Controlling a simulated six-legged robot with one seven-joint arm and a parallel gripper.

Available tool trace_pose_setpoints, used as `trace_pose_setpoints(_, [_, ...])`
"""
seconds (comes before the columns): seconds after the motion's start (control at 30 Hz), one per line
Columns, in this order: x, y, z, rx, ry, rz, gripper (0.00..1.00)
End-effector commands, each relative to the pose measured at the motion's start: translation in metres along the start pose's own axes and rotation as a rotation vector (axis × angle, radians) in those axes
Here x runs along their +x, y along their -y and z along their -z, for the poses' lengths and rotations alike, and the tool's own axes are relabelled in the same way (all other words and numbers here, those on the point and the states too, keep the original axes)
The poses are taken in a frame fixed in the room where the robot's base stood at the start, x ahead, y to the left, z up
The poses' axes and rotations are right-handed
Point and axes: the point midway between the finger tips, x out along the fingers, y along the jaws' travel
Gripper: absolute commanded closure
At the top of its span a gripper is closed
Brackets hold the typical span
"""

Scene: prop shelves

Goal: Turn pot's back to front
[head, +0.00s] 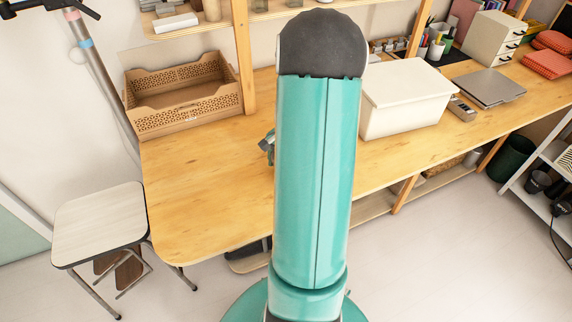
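No pot can be made out in the head view. My own teal arm with its dark rounded top stands upright across the middle of the picture and hides part of the wooden table (205,185) behind it. A small grey-teal piece shows just left of the arm, over the table. It looks like part of my gripper (268,146), but its fingers are hidden, so I cannot tell whether it is open or shut or holds anything.
A brown perforated crate (165,128) sits at the table's back left and a white lidded box (405,100) right of my arm. A grey laptop (490,89) lies farther right. The table's left front is clear. A stool (100,222) stands left of it.

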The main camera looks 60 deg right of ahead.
Motion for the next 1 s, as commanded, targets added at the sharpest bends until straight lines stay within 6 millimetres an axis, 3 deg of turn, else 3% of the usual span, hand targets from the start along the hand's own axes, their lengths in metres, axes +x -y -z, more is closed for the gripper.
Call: trace_pose_setpoints(1.0, [-0.0001,0.0014,0.0002,1.319,-0.003,0.202,0.57])
